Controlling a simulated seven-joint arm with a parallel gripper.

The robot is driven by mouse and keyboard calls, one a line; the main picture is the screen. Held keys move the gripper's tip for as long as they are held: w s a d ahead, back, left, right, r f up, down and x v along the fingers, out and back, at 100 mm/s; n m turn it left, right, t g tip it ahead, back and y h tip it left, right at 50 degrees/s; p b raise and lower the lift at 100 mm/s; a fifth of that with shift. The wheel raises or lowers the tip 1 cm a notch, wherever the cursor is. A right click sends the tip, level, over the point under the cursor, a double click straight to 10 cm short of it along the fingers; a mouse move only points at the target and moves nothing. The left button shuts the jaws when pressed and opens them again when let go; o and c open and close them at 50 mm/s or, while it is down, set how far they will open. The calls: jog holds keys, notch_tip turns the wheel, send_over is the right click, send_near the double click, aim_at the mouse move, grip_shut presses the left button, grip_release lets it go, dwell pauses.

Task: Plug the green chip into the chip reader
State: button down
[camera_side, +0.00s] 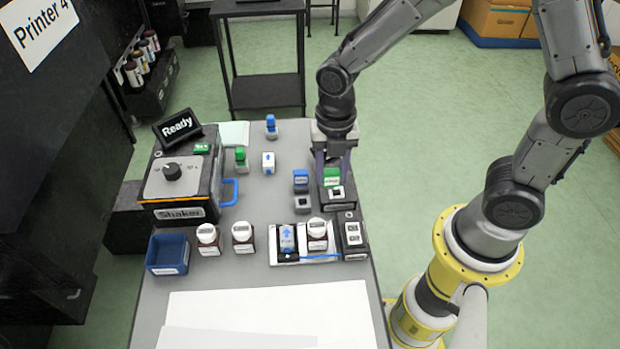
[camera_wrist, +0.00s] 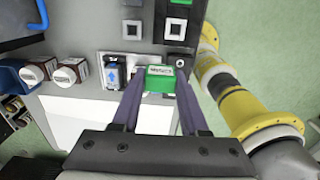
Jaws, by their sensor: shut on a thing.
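My gripper (camera_side: 333,160) is low over the right side of the table, fingers down. In the wrist view my gripper (camera_wrist: 160,98) is shut on the green chip (camera_wrist: 159,79), whose labelled green face shows between the fingertips. A green face (camera_side: 331,175) also shows between the fingers in the side view; whether it is the held chip is unclear. A black box with a white square (camera_side: 339,196) sits just below and in front of it; it also shows in the wrist view (camera_wrist: 178,31). It may be the chip reader, but I cannot read a name on it.
A labelled blue piece (camera_side: 300,177) stands left of the gripper. In front are a tray (camera_side: 327,256) with a bottle (camera_side: 317,230) and a blue-arrow piece, and a dark device (camera_side: 353,238). The Shaker (camera_side: 180,190) and a blue bin (camera_side: 167,254) stand left.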

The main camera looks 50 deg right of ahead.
jog(key=s+d+r, duration=0.1)
jog(key=s+r, duration=0.5)
jog(key=s, duration=0.1)
jog(key=shift+d, duration=0.4)
jog(key=shift+s+r, duration=0.1)
dwell(0.4)
jog(key=shift+w+d+f, duration=0.5)
jog(key=shift+w+f, duration=0.95)
jog(key=shift+f, duration=0.7)
jog(key=shift+w+d+f, duration=0.5)
jog(key=shift+w+f, duration=0.95)
jog(key=shift+f, duration=0.7)
jog(key=shift+w+d+f, duration=0.5)
jog(key=shift+w+f, duration=0.95)
jog(key=shift+f, duration=0.7)
jog(key=shift+f, duration=0.75)
